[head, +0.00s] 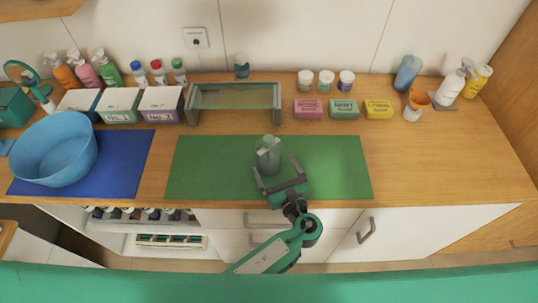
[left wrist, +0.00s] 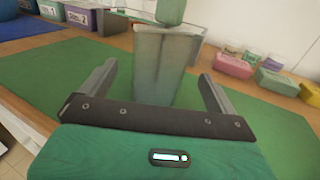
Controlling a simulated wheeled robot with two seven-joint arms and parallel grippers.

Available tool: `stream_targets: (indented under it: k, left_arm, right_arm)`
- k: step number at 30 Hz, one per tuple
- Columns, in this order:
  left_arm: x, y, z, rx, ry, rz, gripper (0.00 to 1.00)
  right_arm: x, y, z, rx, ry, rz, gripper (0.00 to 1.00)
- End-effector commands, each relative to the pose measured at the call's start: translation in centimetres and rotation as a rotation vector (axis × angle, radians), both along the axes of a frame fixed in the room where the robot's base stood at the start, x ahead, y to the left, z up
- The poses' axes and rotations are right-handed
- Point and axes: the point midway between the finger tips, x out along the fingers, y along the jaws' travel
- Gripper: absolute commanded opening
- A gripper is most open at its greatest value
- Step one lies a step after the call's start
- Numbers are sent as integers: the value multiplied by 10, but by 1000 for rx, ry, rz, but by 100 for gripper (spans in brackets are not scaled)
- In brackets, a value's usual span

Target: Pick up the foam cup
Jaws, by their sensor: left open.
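A grey-green cup (head: 268,152), which I take to be the foam cup, stands upright on the green mat (head: 210,165). Its top looks uneven, with paler shapes at the rim. My left gripper (head: 273,165) is open at the cup's near side, one finger toward each side of it. In the left wrist view the cup (left wrist: 162,62) stands ahead between the two open fingers, with visible gaps to both. Its lower part is partly hidden by the gripper's body. My right gripper is not in view.
A grey-green rack (head: 234,90) stands behind the mat. Soap boxes labelled rose (head: 308,109), mint (head: 344,109) and yellow (head: 378,109) sit to the right. A blue basin (head: 55,150) stands on a blue mat (head: 130,165) at left. The green mat around the cup is clear.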

Motion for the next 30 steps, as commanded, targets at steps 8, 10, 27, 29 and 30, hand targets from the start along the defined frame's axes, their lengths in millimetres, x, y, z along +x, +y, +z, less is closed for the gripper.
stream_targets:
  k: [8,10,27,29,30]
  left_arm:
    - [26,11,2,1,1,-1,93]
    - [26,11,1,1,1,-1,93]
    - [26,11,1,0,0,-1,33]
    - [26,11,2,0,0,-1,33]
    - [26,11,2,0,0,-1,33]
  right_arm:
    - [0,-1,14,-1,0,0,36]
    - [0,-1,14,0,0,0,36]
    - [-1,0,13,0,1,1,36]
    - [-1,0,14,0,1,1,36]
    - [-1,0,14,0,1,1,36]
